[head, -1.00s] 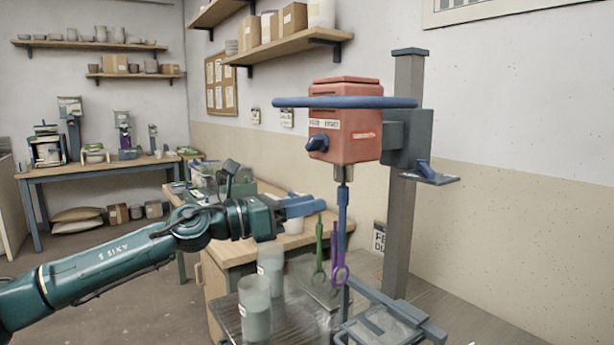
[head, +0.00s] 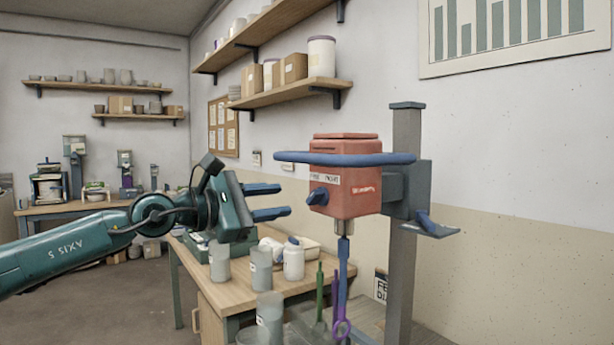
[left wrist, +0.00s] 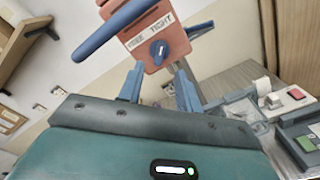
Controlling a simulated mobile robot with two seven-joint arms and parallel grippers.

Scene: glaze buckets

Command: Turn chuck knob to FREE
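The blue chuck knob (head: 318,197) sits on the front of the red mixer head (head: 355,180), below a FREE / TIGHT label (head: 325,179). In the left wrist view the knob (left wrist: 159,52) lies beyond and between my fingertips, and the label words FREE and TIGHT (left wrist: 148,33) are readable. I cannot tell for certain which word the knob points to. My left gripper (head: 283,200) is open and empty, its two blue fingers pointing at the knob with a small gap, not touching. In the left wrist view the gripper (left wrist: 157,82) has its fingers apart. My right gripper is not in view.
A blue bar (head: 345,158) runs across the mixer head, above the knob. A grey post (head: 403,240) holds the head. Below are a blue shaft (head: 343,265), green and purple tools, and a bench (head: 238,291) with a white bottle (head: 293,260) and cups.

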